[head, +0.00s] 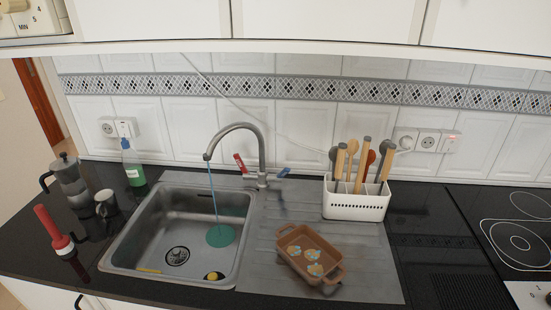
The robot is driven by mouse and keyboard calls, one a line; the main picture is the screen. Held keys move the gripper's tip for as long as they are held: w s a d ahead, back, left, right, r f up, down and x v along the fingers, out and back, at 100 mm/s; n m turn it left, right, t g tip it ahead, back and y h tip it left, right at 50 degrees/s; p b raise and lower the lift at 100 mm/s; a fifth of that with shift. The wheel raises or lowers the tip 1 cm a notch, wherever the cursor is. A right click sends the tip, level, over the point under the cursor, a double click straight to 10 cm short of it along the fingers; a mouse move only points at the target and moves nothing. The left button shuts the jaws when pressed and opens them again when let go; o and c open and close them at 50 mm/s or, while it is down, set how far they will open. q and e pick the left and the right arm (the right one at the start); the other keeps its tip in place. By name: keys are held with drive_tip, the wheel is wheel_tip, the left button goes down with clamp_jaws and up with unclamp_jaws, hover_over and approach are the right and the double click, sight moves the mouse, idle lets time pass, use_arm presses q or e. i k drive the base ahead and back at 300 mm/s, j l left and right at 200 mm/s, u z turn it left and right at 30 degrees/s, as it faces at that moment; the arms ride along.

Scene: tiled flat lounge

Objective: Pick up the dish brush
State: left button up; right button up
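A red long-handled thing (53,231) stands tilted on the dark counter at the far left, left of the sink. It has a wider red head with a pale part at the bottom. It may be the dish brush, but I cannot tell for sure. Small yellow things lie in the sink (148,205), one at the front left (148,270) and one at the front right (212,276). They are too small to name. Neither of my grippers is in view.
A brown dish (310,256) sits on the drainboard, before a white utensil holder (356,204). A cooktop (520,240) is at right.

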sight(63, 245)
drive_tip(key=u, duration=1.35)
